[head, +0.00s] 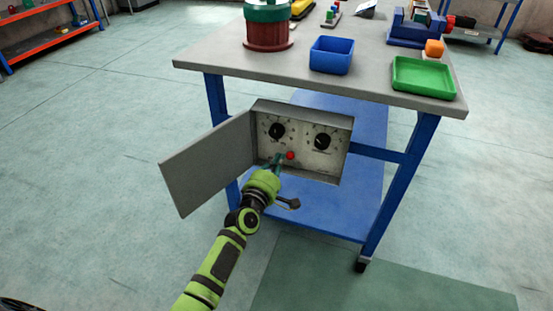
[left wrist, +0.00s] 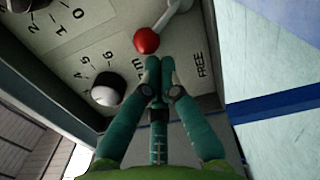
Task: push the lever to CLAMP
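The lever ends in a red ball (head: 291,155) low inside an open grey control box (head: 343,165) on the table's side. In the left wrist view the red ball (left wrist: 147,41) sits on a pale shaft (left wrist: 174,10) running up to the right. The panel reads FREE (left wrist: 202,65) right of my fingers; another label beside them is partly hidden. My left gripper (head: 279,158) reaches into the box from below; in the left wrist view its fingertips (left wrist: 160,65) are together, empty, just below the ball. I cannot tell whether they touch it. My right gripper is out of view.
The box door (head: 205,165) stands open to the left of my left arm. Two black dials (head: 277,130) (head: 322,141) are above the lever. The grey tabletop (head: 375,75) overhangs the box and holds a blue bin (head: 331,57) and a green tray (head: 423,78).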

